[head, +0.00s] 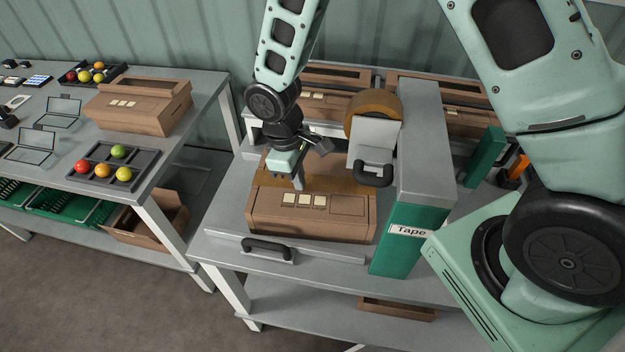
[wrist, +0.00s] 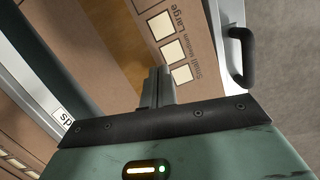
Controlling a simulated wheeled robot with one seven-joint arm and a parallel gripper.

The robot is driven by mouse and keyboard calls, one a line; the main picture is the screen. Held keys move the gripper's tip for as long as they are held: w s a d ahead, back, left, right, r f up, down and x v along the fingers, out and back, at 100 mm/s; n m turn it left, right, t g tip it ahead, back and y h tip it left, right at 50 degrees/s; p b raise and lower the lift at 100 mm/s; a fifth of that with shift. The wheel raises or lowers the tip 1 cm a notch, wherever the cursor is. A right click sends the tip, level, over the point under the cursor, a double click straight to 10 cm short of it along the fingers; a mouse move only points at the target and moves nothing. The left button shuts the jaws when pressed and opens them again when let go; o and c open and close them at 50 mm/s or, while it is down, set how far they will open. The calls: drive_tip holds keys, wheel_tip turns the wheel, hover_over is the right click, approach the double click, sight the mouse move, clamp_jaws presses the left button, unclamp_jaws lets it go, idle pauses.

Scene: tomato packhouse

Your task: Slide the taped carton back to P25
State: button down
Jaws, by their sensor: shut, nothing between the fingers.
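The brown carton (head: 312,222) lies on the grey taping bench, between the bench's front handle and the tape dispenser. Three pale squares marked Small, Medium and Large show on its top, also in the wrist view (wrist: 200,40). A glossy amber tape band (head: 335,185) runs along its top behind the squares. My gripper (head: 298,186) points down at the carton's top near the band, its fingers shut and empty; the fingertips also show in the wrist view (wrist: 157,85). Whether they touch the carton I cannot tell. No P25 mark is readable.
More cartons (head: 325,103) line the back. A black handle (head: 268,249) is at the front. The left table (head: 205,88) holds another carton and tomato trays.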

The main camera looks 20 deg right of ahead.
sight(282, 186)
drive_tip(key=shift+s+d+r+p, duration=0.1)
drive_tip(key=shift+s+d+p, duration=0.25)
drive_tip(key=shift+s+d, duration=0.8)
drive_tip(key=shift+f+p, duration=0.3)
drive_tip(key=shift+f, duration=0.3)
drive_tip(key=shift+f+b, duration=0.35)
drive_tip(key=shift+f, duration=0.1)
drive_tip(key=w+a, duration=0.5)
drive_tip(key=shift+w+a, duration=0.1)
drive_tip(key=shift+a, duration=0.2)
